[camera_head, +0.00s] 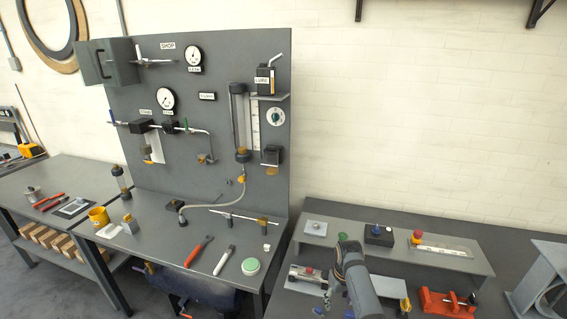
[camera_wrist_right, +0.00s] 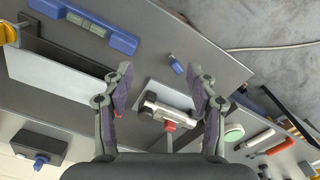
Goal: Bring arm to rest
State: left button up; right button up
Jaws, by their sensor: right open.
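My right arm (camera_head: 358,280) reaches in from the bottom of the head view, over the right-hand bench. Its gripper (camera_head: 336,292) is partly hidden there by the arm. In the right wrist view the right gripper (camera_wrist_right: 161,72) has its two fingers well apart, with nothing held between them. A metal fixture with a red knob (camera_wrist_right: 168,112) lies on a pale plate below and between the fingers. It also shows beside the arm in the head view (camera_head: 308,275). I cannot tell the gap between the fingers and the fixture. My left gripper is out of view.
A raised shelf (camera_head: 462,262) carries a red-topped button (camera_head: 417,237) and small boxes. A red vise-like fixture (camera_head: 447,300) is right of my arm. A gauge panel (camera_head: 225,60) stands behind the left bench, which holds loose tools and a green-topped round item (camera_head: 250,266).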

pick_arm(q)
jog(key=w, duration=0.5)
pick_arm(e)
jog(key=s+d+f+m+t, duration=0.1)
jog(key=s+d, duration=0.2)
jog(key=s, duration=0.2)
jog(key=s+d+f+t, duration=0.1)
jog(key=s+d, duration=0.2)
jog(key=s, duration=0.3)
jog(key=s+r+t+h, duration=0.1)
jog(key=s+r, duration=0.8)
jog(key=s, duration=0.5)
jog(key=s+d+f+b, duration=0.1)
jog(key=f+b, duration=0.2)
jog(key=f, duration=1)
jog(key=s+d+f+m+g+b, duration=0.1)
jog(key=s+f+b, duration=0.15)
jog(key=f, duration=0.95)
jog(key=s+d+f+b, duration=0.1)
jog(key=d+f+b, duration=0.15)
jog(key=f, duration=1.05)
pick_arm(q)
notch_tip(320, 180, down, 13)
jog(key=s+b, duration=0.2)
jog(key=b, duration=0.3)
pick_arm(e)
jog(key=s+f+g, duration=0.1)
jog(key=s+f, duration=1.5)
jog(key=f, duration=0.2)
jog(key=shift+s, duration=0.4)
